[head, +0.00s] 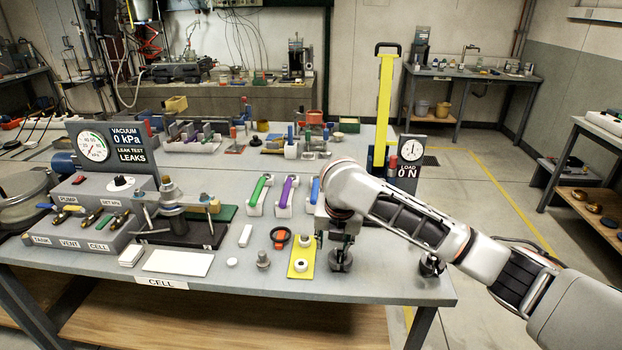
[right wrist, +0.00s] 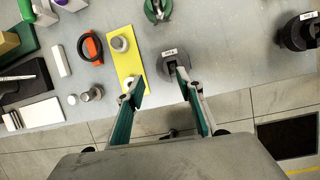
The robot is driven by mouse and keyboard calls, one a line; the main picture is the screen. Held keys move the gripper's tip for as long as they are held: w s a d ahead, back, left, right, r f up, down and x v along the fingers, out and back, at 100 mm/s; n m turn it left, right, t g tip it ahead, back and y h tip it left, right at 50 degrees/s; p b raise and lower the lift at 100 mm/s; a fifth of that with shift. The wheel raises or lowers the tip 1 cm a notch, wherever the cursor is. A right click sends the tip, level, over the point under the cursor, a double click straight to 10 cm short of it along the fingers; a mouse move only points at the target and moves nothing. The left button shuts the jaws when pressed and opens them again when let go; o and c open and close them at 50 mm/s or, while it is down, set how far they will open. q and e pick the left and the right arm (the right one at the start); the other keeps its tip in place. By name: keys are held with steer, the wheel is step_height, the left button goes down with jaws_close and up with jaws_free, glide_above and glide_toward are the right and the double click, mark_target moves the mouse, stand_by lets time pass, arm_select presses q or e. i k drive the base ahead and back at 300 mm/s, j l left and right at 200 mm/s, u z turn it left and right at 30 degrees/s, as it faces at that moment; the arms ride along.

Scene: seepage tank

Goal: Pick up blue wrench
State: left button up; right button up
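The blue wrench (head: 315,190) is at the right end of a row on the bench in the head view, its blue handle up on a white holder. A purple wrench (head: 287,192) and a green wrench (head: 259,190) stand to its left. My right gripper (head: 340,238) is just right of and nearer than the blue wrench, pointing down, its fingers partly hidden. In the right wrist view my right gripper (right wrist: 158,84) is open and empty, near a dark labelled weight (right wrist: 172,64). I cannot make out the blue wrench there. My left gripper is out of view.
A yellow plate (head: 301,256) with light round pieces and an orange-and-black ring (head: 280,237) lie left of the gripper. Another dark weight (head: 431,265) stands right, near the bench edge. A load gauge (head: 408,154) and tall yellow post (head: 384,105) rise behind my arm.

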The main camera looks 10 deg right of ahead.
mark_target(316, 184)
steer(key=i, duration=1)
